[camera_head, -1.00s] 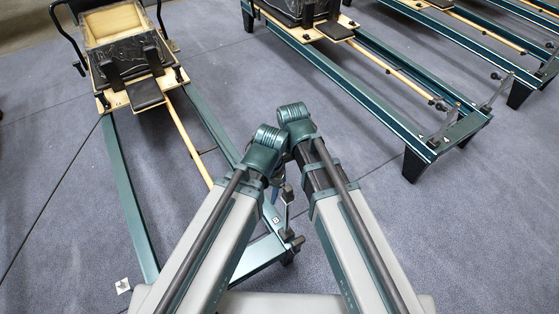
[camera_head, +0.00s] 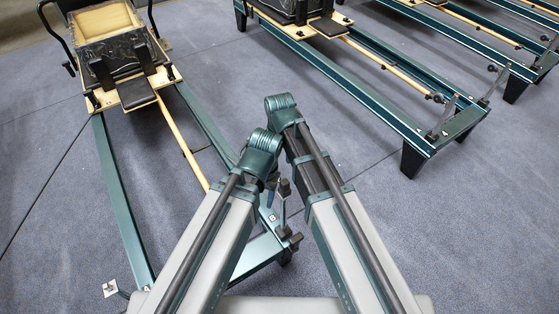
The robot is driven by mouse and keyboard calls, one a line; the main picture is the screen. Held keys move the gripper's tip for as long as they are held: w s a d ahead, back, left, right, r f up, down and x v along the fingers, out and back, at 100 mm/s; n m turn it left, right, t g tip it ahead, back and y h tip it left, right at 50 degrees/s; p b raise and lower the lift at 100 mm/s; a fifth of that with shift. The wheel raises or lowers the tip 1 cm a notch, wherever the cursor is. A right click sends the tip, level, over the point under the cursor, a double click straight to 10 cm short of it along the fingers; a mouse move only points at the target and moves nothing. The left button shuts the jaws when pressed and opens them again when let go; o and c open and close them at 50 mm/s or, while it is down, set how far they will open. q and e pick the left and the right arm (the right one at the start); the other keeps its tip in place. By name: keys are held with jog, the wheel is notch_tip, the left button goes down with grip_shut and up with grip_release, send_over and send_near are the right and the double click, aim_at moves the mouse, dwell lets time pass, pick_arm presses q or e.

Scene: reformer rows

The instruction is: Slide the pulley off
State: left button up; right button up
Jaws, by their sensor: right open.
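The nearest reformer (camera_head: 123,205) has a teal frame with an upright post (camera_head: 284,195) at its near right corner, beside a label "B" (camera_head: 273,217). A dark piece tops the post; I cannot tell whether it is the pulley. At the near left corner a small pale plate (camera_head: 109,288) shows by a label "A". My two grey forearms rise from the bottom and cover part of the near end. My right gripper (camera_head: 272,184) is open, small and mostly hidden behind the arm joints near the post. My left gripper is hidden.
A wooden rail (camera_head: 182,135) runs along the nearest reformer to its carriage (camera_head: 137,93) at the far end. A second reformer (camera_head: 395,108) stands to the right, with more beyond it. Grey-blue carpet (camera_head: 345,130) lies clear between the rows.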

aim_at(284, 184)
notch_tip(284, 184, down, 9)
jog(key=b, duration=0.7)
jog(key=shift+r+b, duration=0.15)
jog(key=shift+b, duration=0.15)
grip_shut()
